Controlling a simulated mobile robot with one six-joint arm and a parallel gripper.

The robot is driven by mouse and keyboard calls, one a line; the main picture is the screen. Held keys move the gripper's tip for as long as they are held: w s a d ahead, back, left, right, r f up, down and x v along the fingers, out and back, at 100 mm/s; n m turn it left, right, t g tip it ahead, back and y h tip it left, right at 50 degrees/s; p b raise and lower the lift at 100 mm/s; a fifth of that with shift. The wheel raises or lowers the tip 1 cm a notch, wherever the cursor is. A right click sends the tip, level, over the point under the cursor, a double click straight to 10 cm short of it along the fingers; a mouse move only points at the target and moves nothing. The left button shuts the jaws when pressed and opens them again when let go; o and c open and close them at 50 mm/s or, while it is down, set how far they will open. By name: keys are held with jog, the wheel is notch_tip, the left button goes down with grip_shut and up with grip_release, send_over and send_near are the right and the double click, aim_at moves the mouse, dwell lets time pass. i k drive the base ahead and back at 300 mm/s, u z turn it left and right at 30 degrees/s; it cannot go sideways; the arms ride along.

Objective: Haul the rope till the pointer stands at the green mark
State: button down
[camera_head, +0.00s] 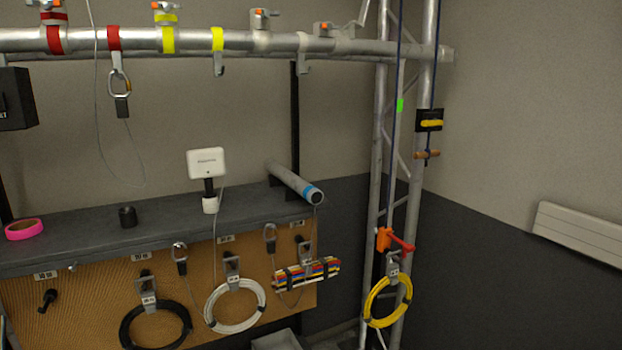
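A dark blue rope (397,60) hangs along the upright truss tower at the right. A second rope length (434,75) runs down the right tube to a black plate with a yellow lever (430,123). A wooden toggle handle (427,154) hangs just below that plate. A bright green mark (399,105) shows beside the left rope length. An orange-red piece with a red arm (384,239) is at the lower end of that length, well below the green mark; it looks like the pointer, but I cannot be sure. My gripper is not in view.
A horizontal truss (200,40) with clamps crosses the top. A yellow cable coil (387,302) hangs low on the tower. A grey shelf (90,232) and a pegboard (90,290) with coils stand left. A white radiator (580,232) is on the right wall.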

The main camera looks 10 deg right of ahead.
aim_at(426, 154)
jog(key=k, duration=1.35)
jog(key=u, duration=0.35)
jog(key=i, duration=1.85)
jog(key=z, duration=0.3)
